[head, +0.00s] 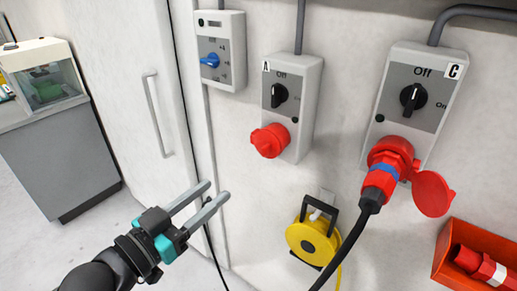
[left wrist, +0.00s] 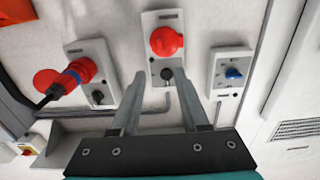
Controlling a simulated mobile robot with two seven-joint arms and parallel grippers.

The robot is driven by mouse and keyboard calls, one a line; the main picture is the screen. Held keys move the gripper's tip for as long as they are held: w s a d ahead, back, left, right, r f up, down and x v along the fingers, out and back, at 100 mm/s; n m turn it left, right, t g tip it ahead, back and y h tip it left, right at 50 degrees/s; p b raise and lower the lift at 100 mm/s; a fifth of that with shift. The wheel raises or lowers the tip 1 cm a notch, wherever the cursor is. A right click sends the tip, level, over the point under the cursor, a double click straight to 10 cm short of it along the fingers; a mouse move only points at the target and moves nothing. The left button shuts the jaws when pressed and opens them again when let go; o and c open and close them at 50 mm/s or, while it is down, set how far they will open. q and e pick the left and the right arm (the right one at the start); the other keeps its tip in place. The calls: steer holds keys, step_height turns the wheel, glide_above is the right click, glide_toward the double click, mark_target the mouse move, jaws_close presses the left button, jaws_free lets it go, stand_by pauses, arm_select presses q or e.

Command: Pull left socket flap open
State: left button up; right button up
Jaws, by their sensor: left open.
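The left socket box (head: 292,106), marked A, is on the wall with a black switch at "Off". Its red flap (head: 270,140) covers the socket at the box's lower end and looks closed. In the left wrist view, turned upside down, the flap (left wrist: 166,41) shows above the switch. My left gripper (head: 217,190) is open and empty, below and left of the flap in the head view and apart from it. In the left wrist view the two fingers (left wrist: 160,75) point toward this box. My right gripper is not in view.
The right socket box (head: 419,85), marked C, holds a red plug (head: 381,181) with a black cable; its red flap (head: 433,193) hangs open. A blue-knob box (head: 222,47) is at the left. A yellow reel (head: 314,243) and orange bin (head: 451,237) are lower down.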

mark_target(263, 152)
arm_select(q)
steer(key=x, duration=1.5)
steer(key=shift+d, duration=0.1)
steer(key=shift+c, duration=0.3)
jaws_close()
stand_by(0.9)
